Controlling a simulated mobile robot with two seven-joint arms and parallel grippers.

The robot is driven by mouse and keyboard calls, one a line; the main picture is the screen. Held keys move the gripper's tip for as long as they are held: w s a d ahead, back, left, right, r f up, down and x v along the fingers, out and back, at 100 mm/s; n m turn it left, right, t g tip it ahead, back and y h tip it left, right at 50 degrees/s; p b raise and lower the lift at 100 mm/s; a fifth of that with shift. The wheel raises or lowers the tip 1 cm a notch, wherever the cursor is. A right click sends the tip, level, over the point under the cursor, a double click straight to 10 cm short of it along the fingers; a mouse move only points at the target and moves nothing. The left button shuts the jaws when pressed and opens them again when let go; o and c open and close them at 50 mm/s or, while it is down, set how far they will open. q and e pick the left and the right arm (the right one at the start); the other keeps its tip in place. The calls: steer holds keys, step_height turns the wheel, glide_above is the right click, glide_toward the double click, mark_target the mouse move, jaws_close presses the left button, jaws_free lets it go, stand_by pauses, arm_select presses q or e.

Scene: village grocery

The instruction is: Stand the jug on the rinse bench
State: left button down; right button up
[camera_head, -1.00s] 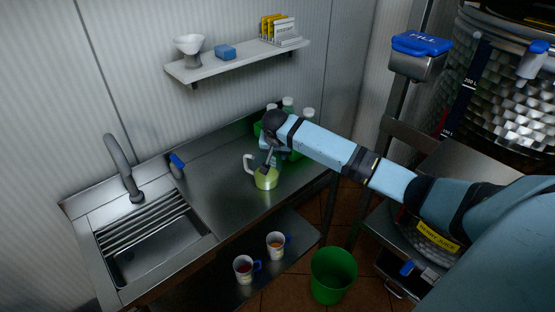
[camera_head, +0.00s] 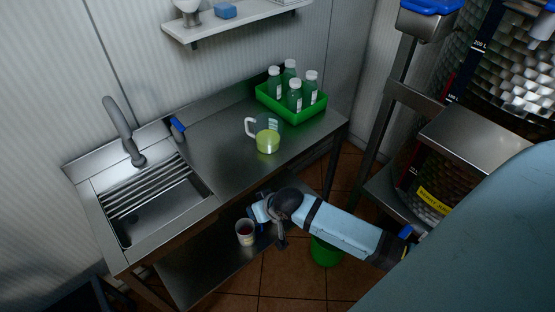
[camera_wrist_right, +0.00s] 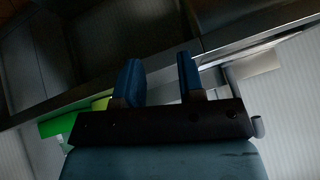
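The clear jug (camera_head: 268,142) with yellow-green liquid stands upright on the steel bench (camera_head: 222,158), right of the sink, its handle toward the left. Nothing holds it. My right gripper (camera_head: 262,211) is below the bench top, by the lower shelf, apart from the jug. In the right wrist view its two blue fingers (camera_wrist_right: 159,76) are spread with nothing visible between them. My left gripper is not in view.
A green crate of bottles (camera_head: 316,114) stands behind the jug. The sink (camera_head: 150,212) is at the left. A mug (camera_head: 245,232) sits on the lower shelf beside my right gripper. A green bin (camera_head: 325,252) is partly behind my right arm.

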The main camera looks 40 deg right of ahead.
steer(key=s+a+f+n+t, duration=0.1)
steer(key=s+a+n, duration=0.1)
steer(key=s, duration=0.6)
steer(key=s+a+f+n+t+y, duration=0.1)
steer(key=s+a+n+t, duration=0.1)
steer(key=s, duration=0.6)
steer(key=shift+s+a+t, duration=0.3)
steer(key=shift+s+a, duration=0.05)
steer(key=shift+a, duration=0.55)
steer(key=shift+f, duration=0.1)
step_height(320, 180, up, 2)
steer(key=p, duration=0.2)
steer(key=shift+d+p, duration=0.15)
steer(key=shift+p, duration=0.15)
